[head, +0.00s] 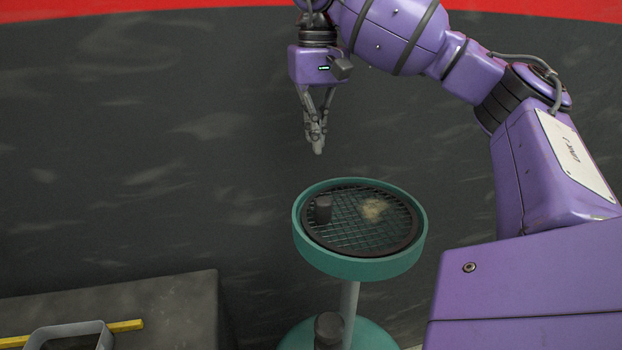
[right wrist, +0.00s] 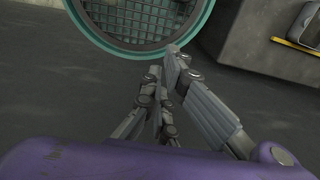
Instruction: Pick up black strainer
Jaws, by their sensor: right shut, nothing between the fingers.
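The black strainer (head: 408,243) is a round dark rim with wire mesh and a short black knob (head: 322,209) on its left side. It lies in the round green top (head: 360,268) of a stand. A pale tan patch (head: 373,209) shows on the mesh. The strainer's mesh (right wrist: 140,18) also shows at the top of the right wrist view, partly cut off. My right gripper (head: 317,148) points down above the far left side of the stand, apart from the strainer. Its fingers (right wrist: 166,62) are shut and empty. My left gripper is not in view.
A dark grey block (head: 170,295) stands at lower left, with a grey open tray (head: 75,328) and a yellow bar (head: 125,325) on it. The stand has a grey post (head: 349,300) and a green base (head: 372,337), with a dark cylinder (head: 328,328) near the post.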

